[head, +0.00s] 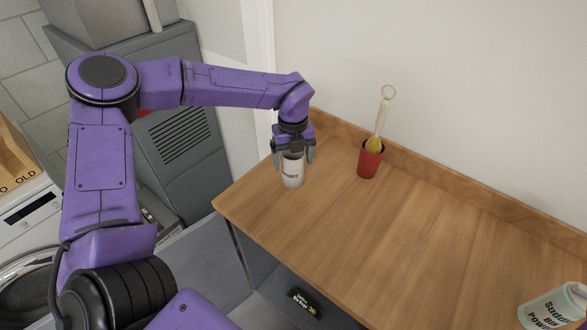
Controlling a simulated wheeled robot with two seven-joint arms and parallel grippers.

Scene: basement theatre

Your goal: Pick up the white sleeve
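The white sleeve (292,172) is a small white cylinder with dark lettering. It stands upright near the left end of the wooden table. My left gripper (293,157) points down over it, with one finger on each side of its upper part. The fingers look spread wider than the sleeve, with a small gap on each side. The sleeve's top is partly hidden by the gripper. My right gripper is out of view.
A red cup (370,160) holding a yellow-handled brush (379,125) stands right of the sleeve, near the wooden back ledge. A white labelled container (552,308) is at the lower right. The wooden tabletop (400,235) between them is clear.

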